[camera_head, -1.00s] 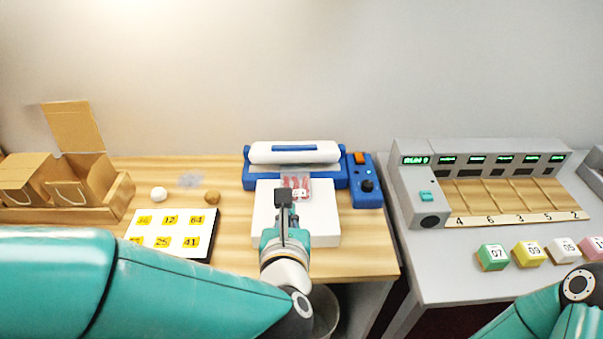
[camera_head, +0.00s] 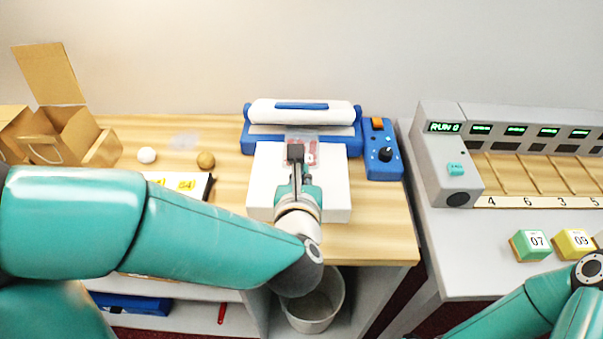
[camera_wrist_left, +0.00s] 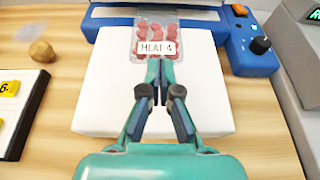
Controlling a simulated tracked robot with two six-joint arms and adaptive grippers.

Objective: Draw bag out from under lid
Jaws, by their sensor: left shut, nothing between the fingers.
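The clear bag (camera_head: 303,157) with red contents lies on the white block (camera_head: 335,195) at the front of the blue sealer (camera_head: 250,145). Its label reads "HEAT 4" in the left wrist view (camera_wrist_left: 152,30). Its far end reaches the sealer; I cannot tell how much is under the lid. The white lid (camera_head: 335,115) with a blue strip lies along the sealer's back. My left gripper (camera_head: 295,152) is shut and empty, its tips at the bag's near edge in the wrist view (camera_wrist_left: 160,70). It hides part of the bag. My right gripper is out of view.
A control box (camera_head: 384,165) with a dark knob adjoins the sealer. A grey sorting machine (camera_head: 440,165) is right; a bin (camera_head: 325,310) stands below.

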